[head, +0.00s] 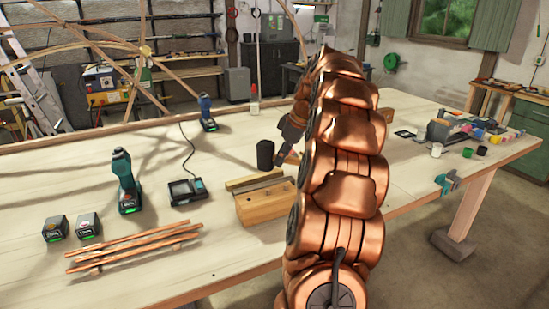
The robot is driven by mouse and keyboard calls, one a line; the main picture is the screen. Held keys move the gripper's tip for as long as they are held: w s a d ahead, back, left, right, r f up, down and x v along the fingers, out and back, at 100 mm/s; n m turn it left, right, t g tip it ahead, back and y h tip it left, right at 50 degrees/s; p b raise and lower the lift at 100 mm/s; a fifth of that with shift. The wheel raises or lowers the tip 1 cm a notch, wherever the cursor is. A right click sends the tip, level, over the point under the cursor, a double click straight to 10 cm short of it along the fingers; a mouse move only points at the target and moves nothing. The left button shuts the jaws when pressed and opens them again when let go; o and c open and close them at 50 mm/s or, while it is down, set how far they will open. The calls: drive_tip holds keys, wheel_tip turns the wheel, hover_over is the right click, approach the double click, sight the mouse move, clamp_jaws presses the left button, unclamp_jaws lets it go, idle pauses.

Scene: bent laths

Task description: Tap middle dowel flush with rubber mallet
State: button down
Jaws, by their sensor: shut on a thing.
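My gripper (286,156) is partly hidden behind my copper-coloured arm, above the middle of the workbench. It is shut on what looks like the rubber mallet, whose black cylindrical head (265,155) shows just left of the fingers. The grip itself is too small to see clearly. I cannot make out any dowel, nor whether the mallet touches the block.
Thin laths (130,248) lie at the front left of the workbench (215,255). Two battery packs (72,228), a teal drill (126,182) and a charger (187,191) stand nearby. A blue drill (207,112) stands farther back. Small pots (482,150) and clamps (447,183) are on the right.

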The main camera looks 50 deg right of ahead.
drive_tip(key=shift+d+f, duration=0.1)
drive_tip(key=shift+d, duration=0.15)
drive_tip(key=shift+f, duration=2.2)
drive_tip(key=shift+f+b, duration=0.1)
drive_tip(key=shift+b, duration=0.25)
wheel_tip(320, 180, down, 6)
drive_tip(key=b, duration=0.4)
drive_tip(key=shift+s+r, duration=0.1)
drive_tip(key=shift+r, duration=0.1)
wheel_tip(320, 180, up, 6)
drive_tip(key=p, duration=0.1)
drive_tip(key=shift+r, duration=0.1)
wheel_tip(320, 180, up, 3)
drive_tip(key=shift+r+p, duration=0.2)
drive_tip(key=shift+p, duration=0.45)
drive_tip(key=shift+r, duration=0.2)
